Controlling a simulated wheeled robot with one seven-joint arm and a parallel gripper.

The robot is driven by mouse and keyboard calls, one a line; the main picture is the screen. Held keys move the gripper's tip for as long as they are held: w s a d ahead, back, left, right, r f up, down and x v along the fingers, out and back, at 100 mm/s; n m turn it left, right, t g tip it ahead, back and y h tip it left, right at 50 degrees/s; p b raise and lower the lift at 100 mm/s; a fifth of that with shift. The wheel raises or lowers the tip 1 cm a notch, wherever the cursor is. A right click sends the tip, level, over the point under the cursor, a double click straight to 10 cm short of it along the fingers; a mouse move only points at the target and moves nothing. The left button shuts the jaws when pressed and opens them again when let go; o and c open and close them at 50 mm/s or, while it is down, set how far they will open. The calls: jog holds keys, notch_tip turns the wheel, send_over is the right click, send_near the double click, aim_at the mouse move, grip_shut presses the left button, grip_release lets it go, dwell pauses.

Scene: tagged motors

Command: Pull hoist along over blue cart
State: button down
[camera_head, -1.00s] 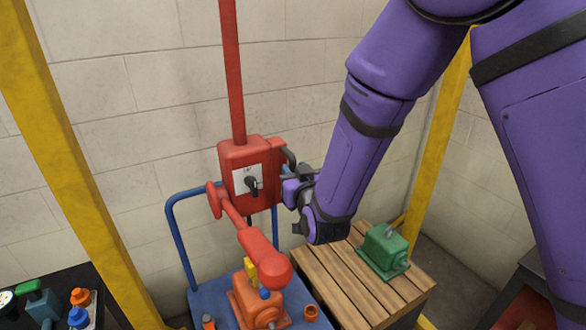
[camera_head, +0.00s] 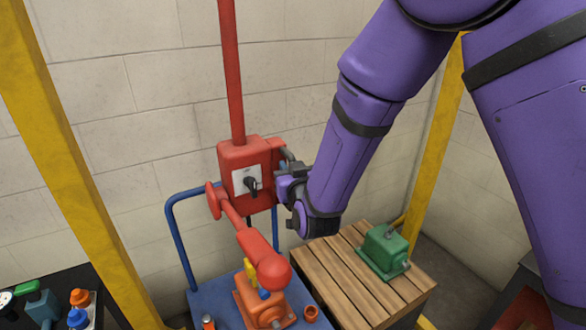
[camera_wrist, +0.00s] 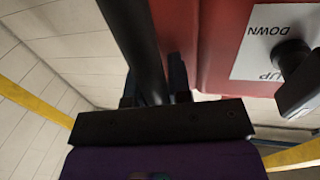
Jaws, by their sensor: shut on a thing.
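The red hoist (camera_head: 243,165) hangs on a red pole, with a white switch plate and black knob on its front. Its plate reads UP and DOWN in the wrist view (camera_wrist: 280,50). A red arm with a rounded end (camera_head: 268,262) reaches down and forward from it. My gripper (camera_head: 288,172) is shut on the dark grip bar (camera_wrist: 138,40) at the hoist's right side. The blue cart (camera_head: 205,300) is below, and the hoist shows above it in the picture. An orange motor (camera_head: 262,308) with a yellow tag sits on the cart, partly behind the red rounded end.
A slatted wooden pallet (camera_head: 350,285) bearing a green motor (camera_head: 384,250) stands right of the cart. Yellow posts (camera_head: 75,170) rise on both sides. A dark table (camera_head: 40,278) with small parts is at lower left. A block wall is behind.

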jog(key=c, duration=1.3)
grip_release()
jog(key=shift+s+a, duration=0.4)
jog(key=shift+s, duration=0.05)
jog(key=shift+c, duration=0.2)
